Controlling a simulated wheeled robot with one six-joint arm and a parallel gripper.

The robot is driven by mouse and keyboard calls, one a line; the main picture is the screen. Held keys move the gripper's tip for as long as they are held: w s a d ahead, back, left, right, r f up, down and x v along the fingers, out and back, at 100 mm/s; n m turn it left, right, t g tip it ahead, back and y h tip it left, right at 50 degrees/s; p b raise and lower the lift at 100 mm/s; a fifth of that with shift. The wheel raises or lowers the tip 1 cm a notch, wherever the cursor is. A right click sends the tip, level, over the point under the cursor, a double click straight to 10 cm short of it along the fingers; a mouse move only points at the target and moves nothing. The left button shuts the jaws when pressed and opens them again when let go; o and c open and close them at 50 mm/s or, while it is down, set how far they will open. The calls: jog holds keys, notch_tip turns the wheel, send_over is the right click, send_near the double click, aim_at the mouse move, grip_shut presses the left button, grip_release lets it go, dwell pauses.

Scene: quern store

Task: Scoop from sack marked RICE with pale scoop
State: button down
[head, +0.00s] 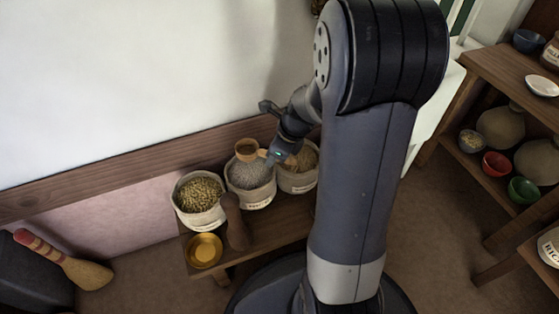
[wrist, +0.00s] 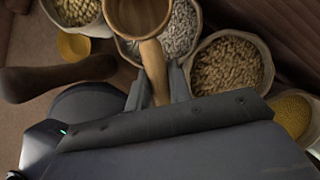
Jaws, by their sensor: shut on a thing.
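My gripper (head: 277,156) is shut on the handle of a pale wooden scoop (head: 246,149). In the wrist view, the fingers (wrist: 156,88) close around the scoop handle (wrist: 154,62); the bowl's visible inside looks empty. The scoop is over or near the middle sack (head: 250,194), which holds pale grey-white grains; contact is unclear. That sack's label is too small to read. At the right edge of the head view, a white container (head: 549,247) carries the letters "RIC", cut off by the frame.
A sack of greenish-yellow grains (head: 198,194) and one of brown grains (head: 300,163) flank the middle sack on a low bench (head: 266,236). A dark wooden pestle-like thing (head: 235,224) and golden bowl (head: 204,250) stand in front. Shelves (head: 480,75) hold bowls and sacks at right.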

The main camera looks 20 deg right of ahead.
jog(key=shift+r, duration=0.15)
jog(key=shift+g+h+p, duration=0.3)
jog(key=shift+g+p, duration=0.1)
jog(key=shift+p, duration=0.7)
jog(key=shift+p, duration=0.35)
